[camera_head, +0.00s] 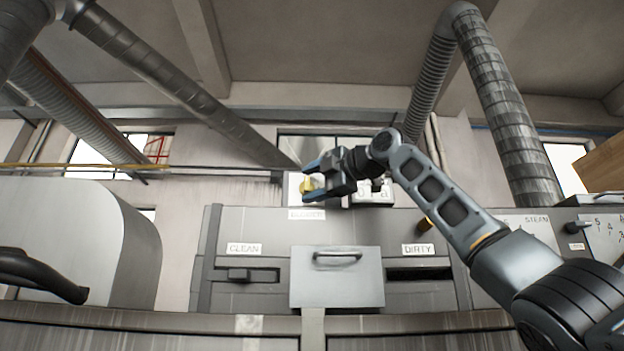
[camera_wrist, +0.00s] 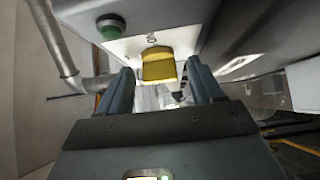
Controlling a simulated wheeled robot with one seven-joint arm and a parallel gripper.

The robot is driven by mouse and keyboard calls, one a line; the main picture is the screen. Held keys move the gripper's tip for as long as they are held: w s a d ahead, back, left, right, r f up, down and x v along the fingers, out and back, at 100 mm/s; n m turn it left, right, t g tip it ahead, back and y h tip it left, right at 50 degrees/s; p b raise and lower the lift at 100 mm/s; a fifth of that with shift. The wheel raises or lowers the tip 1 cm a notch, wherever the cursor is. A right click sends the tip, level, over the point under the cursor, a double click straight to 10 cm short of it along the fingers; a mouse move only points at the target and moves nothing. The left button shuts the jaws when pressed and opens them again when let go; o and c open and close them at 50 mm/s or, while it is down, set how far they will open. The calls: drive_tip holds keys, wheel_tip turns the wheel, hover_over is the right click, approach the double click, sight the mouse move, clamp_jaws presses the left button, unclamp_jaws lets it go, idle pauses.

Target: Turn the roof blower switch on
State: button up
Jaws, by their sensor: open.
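A yellow switch flap (camera_wrist: 158,66) sits on a pale panel (camera_wrist: 150,45) in the wrist view; the small mark above it is too small to read. I take it for the roof blower switch.
A green round button (camera_wrist: 112,26) is left of the flap. The grey machine (camera_head: 250,222) has CLEAN and DIRTY labels and a front panel with a handle (camera_head: 338,256). A rounded grey housing (camera_head: 60,235) stands at left. Large ducts run overhead.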

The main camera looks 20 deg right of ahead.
drive_tip(key=shift+w, duration=0.1)
drive_tip(key=shift+a, duration=0.1)
drive_tip(key=shift+c, duration=0.3)
drive_tip(key=c, duration=1)
drive_tip(key=shift+f, duration=0.1)
